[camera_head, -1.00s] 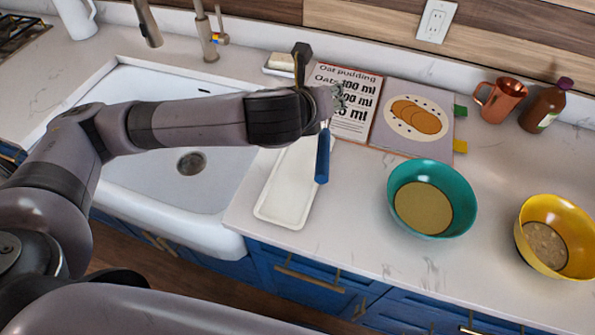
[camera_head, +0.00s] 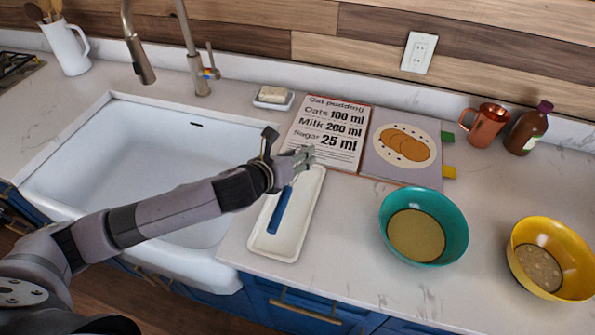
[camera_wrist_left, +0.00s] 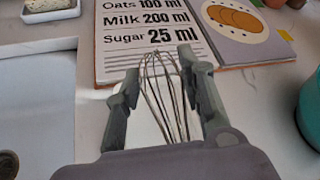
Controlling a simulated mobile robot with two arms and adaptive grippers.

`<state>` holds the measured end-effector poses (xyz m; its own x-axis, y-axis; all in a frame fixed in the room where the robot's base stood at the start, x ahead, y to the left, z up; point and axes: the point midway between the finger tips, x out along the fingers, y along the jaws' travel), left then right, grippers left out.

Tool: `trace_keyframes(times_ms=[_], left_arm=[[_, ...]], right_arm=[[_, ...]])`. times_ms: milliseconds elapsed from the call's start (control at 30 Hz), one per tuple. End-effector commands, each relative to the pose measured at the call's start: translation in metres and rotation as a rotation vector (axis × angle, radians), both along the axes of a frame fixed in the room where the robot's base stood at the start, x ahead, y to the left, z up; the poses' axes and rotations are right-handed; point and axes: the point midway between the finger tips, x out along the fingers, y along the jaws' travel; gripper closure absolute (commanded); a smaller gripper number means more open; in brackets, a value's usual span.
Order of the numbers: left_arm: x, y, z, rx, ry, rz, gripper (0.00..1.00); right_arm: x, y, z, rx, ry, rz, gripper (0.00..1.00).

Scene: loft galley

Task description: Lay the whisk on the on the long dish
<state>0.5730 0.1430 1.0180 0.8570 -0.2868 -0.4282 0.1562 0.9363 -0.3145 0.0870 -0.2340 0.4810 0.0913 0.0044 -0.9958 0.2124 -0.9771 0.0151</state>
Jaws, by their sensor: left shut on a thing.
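The whisk has a blue handle (camera_head: 281,211) and thin wire loops, which show between my fingers in the left wrist view (camera_wrist_left: 166,88). My left gripper (camera_head: 300,160) is shut on the whisk at the far end of the long dish. The long dish (camera_head: 269,246) is white, shallow and lies on the counter just right of the sink. The blue handle is over the dish and points toward its near end. I cannot tell whether the handle touches the dish. My gripper and arm hide part of the whisk and the dish's far left edge. My right gripper is not in view.
An open recipe book (camera_head: 328,132) lies behind the dish. A teal bowl (camera_head: 455,225) and a yellow bowl (camera_head: 575,245) stand to the right. The sink (camera_head: 110,160) is on the left, and a soap dish (camera_head: 273,104) sits behind. Counter between dish and teal bowl is clear.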

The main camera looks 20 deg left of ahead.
Motion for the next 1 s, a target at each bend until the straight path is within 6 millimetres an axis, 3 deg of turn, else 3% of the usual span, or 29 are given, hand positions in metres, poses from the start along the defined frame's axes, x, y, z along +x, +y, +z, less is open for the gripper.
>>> trace_keyframes(times_ms=[433, 700, 733, 1000], left_arm=[[0.0, 0.0, -0.054, -0.002, 0.001, 0.002, 0.91], [0.0, 0.0, -0.059, -0.002, -0.001, 0.0, 0.91], [0.0, 0.0, -0.059, -0.002, 0.0, 0.0, 0.63], [0.0, 0.0, -0.059, -0.002, -0.001, 0.0, 0.45]], right_arm=[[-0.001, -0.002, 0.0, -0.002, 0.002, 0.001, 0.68], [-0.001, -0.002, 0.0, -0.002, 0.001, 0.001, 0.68], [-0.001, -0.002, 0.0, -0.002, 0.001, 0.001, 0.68], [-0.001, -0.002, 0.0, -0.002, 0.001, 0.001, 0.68]])
